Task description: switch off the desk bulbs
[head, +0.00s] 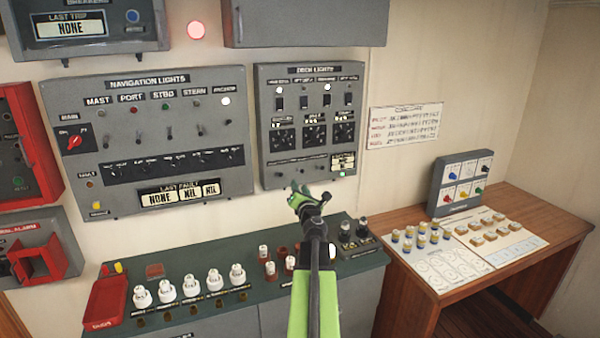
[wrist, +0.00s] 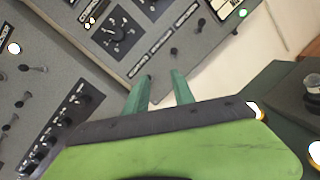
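A grey panel labelled DECK LIGHTS (head: 310,70) hangs on the wall at the centre of the head view. Its top row has small lamps, at least some glowing white, with black toggle switches (head: 303,103) below them. Dials and a lower strip sit further down. My gripper (head: 306,192) is just below the panel's lower edge in the head view. In the wrist view my gripper (wrist: 162,76) has two green fingers apart with nothing between them, near the lower edge of a grey panel (wrist: 140,65). The row of toggles is not clearly seen in the wrist view.
The navigation lights panel (head: 150,140) is left of it, with one lit white lamp. A wooden desk (head: 515,245) with small parts stands at right.

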